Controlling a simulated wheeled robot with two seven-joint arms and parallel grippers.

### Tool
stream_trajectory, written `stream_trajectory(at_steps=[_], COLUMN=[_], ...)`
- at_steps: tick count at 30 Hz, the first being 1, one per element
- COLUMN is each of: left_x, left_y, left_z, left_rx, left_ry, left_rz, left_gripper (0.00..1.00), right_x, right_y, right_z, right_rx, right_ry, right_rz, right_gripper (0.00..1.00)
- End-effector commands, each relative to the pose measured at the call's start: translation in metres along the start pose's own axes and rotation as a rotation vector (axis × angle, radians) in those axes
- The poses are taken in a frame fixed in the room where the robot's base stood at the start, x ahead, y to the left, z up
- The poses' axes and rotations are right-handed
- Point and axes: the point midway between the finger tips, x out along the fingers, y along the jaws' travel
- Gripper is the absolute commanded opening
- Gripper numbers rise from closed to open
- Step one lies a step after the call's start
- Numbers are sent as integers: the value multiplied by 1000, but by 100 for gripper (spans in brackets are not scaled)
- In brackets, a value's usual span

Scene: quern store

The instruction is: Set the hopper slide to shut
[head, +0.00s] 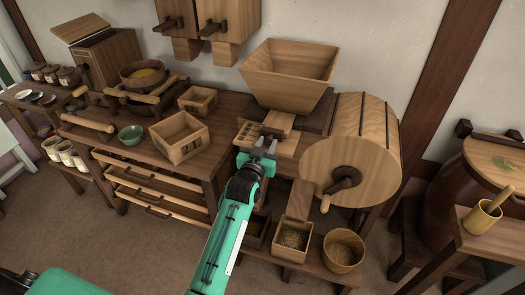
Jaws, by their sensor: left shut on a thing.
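The wooden hopper (288,75) is a wide, flared box above the bench, beside a large wooden drum. Below it is a small wooden chute block (278,122) over a slatted wooden part. My left gripper (264,148) is at the front of this part, just below the hopper, its grey fingers shut on what seems to be the hopper slide's front end. The fingers hide most of the gripped piece, and I cannot tell how far in or out the slide stands. My right gripper is not in view.
The drum (350,152) with a crank handle (341,183) stands close right of my gripper. An open wooden box (180,137) and a green bowl (131,134) stand on the bench to the left. Below are a grain box (291,241) and a round tub (343,250).

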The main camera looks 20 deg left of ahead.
Motion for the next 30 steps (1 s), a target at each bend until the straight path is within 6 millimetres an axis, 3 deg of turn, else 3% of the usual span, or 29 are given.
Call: stream_trajectory(at_steps=[4,13,14,17,26,30], left_x=[13,15,15,15,13,3], left_y=[0,0,0,0,0,0], left_z=[0,-1,-2,-1,0,1], left_rx=[0,0,0,0,0,0], left_ry=[-1,3,3,3,0,0], left_rz=[0,0,0,0,0,0], left_gripper=[0,0,32,50,50,50], right_x=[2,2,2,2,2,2], right_y=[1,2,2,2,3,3], right_z=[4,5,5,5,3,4], right_rx=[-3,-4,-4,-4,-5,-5], right_ry=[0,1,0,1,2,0], right_rz=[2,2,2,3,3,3], right_gripper=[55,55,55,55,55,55])
